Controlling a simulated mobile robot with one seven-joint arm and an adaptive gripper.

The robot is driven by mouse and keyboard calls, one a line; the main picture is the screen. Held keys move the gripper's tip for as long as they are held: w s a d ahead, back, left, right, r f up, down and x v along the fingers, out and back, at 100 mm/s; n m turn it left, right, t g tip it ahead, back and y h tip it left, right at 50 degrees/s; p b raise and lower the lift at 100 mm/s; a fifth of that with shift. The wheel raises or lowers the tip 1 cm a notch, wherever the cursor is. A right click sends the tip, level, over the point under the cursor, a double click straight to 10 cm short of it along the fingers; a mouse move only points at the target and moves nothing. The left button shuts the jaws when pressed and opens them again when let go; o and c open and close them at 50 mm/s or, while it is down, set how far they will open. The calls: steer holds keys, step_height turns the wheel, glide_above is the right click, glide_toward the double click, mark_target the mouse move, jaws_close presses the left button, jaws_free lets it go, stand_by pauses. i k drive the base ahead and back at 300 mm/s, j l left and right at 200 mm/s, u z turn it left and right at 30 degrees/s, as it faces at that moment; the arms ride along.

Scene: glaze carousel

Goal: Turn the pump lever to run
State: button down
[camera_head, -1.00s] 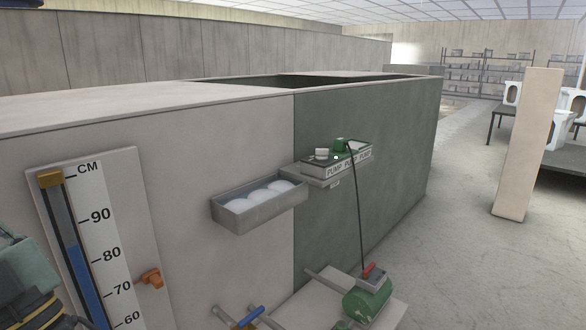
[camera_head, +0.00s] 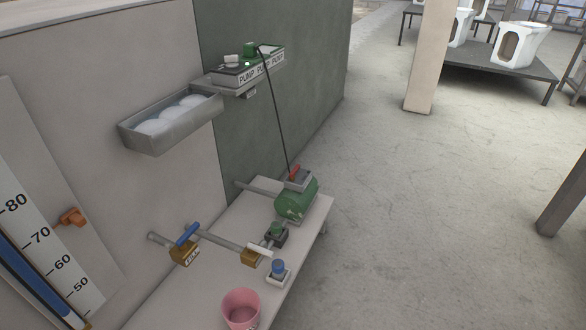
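A green pump (camera_head: 296,202) sits at the far end of a low bench beside the tank wall. On top of it is a grey box with a small red lever (camera_head: 295,172), tilted upward; its marked position is too small to read. A black cable runs from the pump box up to a wall shelf with a box labelled PUMP (camera_head: 262,66). My gripper is not in the current view.
The low bench (camera_head: 213,277) also bears a pipe with a blue-handled valve (camera_head: 187,235), a white-handled valve (camera_head: 259,249), a blue-topped piece (camera_head: 278,269) and a pink bucket (camera_head: 241,307). A grey wall tray (camera_head: 171,124) juts out above. Open floor (camera_head: 420,220) lies right; a pillar (camera_head: 428,60) stands beyond.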

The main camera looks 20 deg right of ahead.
mark_target(292, 175)
steer(key=i+l, duration=0.4)
steer(key=l, duration=0.2)
steer(key=i+l, duration=0.4)
steer(key=l, duration=0.2)
steer(key=i+l+z, duration=0.1)
steer(key=i+l, duration=0.3)
steer(key=l, duration=0.15)
steer(key=i+l, duration=0.4)
steer(key=l, duration=0.2)
